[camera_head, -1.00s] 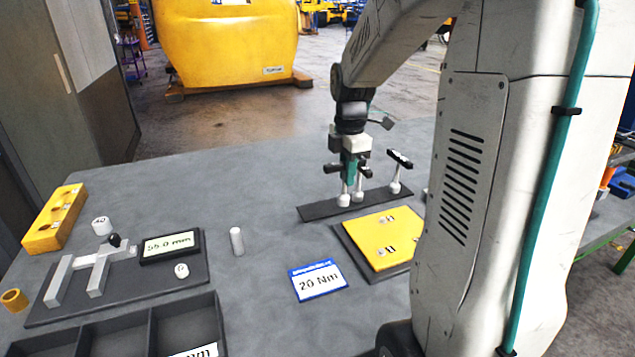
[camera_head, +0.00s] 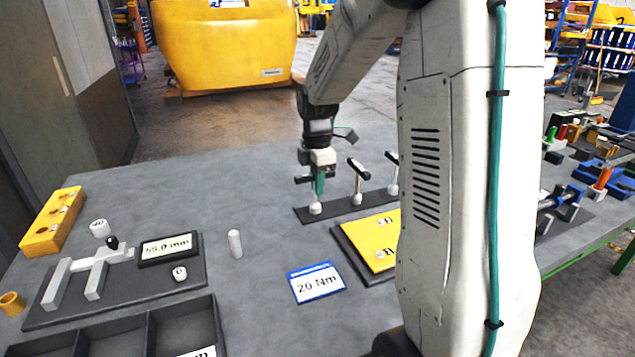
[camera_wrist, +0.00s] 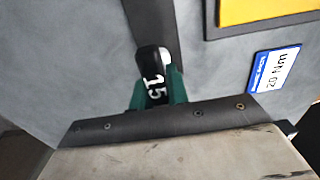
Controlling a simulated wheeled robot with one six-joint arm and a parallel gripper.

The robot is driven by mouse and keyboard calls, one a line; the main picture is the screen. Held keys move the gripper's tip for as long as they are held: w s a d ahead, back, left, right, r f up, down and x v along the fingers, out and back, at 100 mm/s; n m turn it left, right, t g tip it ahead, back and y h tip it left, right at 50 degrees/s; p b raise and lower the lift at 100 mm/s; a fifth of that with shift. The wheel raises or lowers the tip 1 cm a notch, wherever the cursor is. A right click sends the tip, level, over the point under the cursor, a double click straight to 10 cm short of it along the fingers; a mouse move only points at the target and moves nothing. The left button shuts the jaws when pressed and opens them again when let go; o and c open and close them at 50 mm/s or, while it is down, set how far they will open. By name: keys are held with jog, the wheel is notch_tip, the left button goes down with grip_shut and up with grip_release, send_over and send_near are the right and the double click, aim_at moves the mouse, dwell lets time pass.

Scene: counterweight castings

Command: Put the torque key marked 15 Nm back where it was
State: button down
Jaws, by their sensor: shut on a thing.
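My gripper (camera_head: 319,188) is shut on the torque key (camera_wrist: 153,82), whose black head with a white "15" shows between the green fingers in the wrist view. In the head view the key hangs upright, its white lower end (camera_head: 315,208) at the left end of the dark rack strip (camera_head: 335,211). I cannot tell whether it touches the strip or is seated in it. Two other black-headed keys stand on the strip to the right, one in the middle (camera_head: 358,180) and one partly behind my arm (camera_head: 392,175). The strip also shows in the wrist view (camera_wrist: 150,22).
A yellow plate (camera_head: 370,232) on a dark base lies in front of the rack. A blue-edged "20 Nm" card (camera_head: 317,285) lies nearer. A pale cylinder (camera_head: 235,243), a "55.0 mm" display (camera_head: 166,248) and a yellow block (camera_head: 52,220) stand left.

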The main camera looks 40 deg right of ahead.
jog(key=shift+f, duration=0.15)
jog(key=c, duration=1.4)
grip_release()
jog(key=shift+o, duration=0.2)
notch_tip(320, 180, up, 12)
jog(key=shift+r, duration=0.1)
jog(key=s+a+m, duration=0.5)
jog(key=s, duration=0.4)
jog(key=s+a+f+m, duration=0.1)
jog(key=s+a+m, duration=0.4)
jog(key=s, duration=0.4)
jog(key=s+a+f+m+t, duration=0.1)
jog(key=s+a+m, duration=0.3)
jog(key=s+a, duration=0.3)
jog(key=shift+s+m, duration=0.4)
jog(key=shift+s, duration=0.7)
jog(key=shift+a, duration=0.1)
